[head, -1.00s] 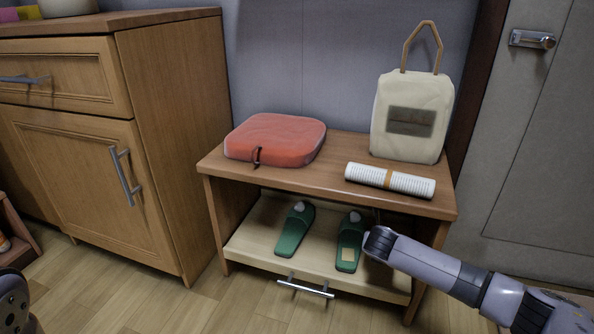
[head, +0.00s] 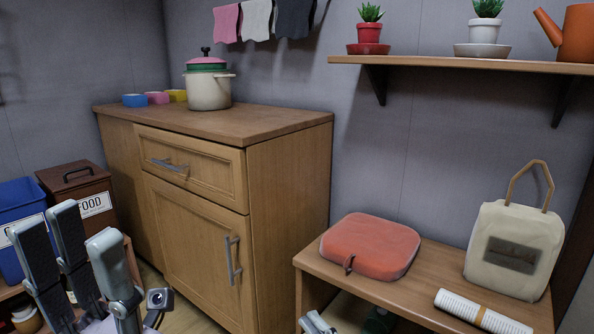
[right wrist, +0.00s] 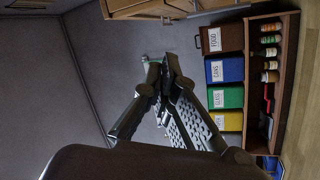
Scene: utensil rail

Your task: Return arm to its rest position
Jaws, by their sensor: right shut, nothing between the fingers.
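My left gripper (head: 73,230) stands at the lower left of the head view. Its fingers point up and are spread, with nothing between them. Most of the right arm is outside the head view.
A wooden cabinet (head: 290,200) with a pot (head: 208,92) on top stands between my grippers. Labelled bins (right wrist: 225,97) stand at right in the wrist view.

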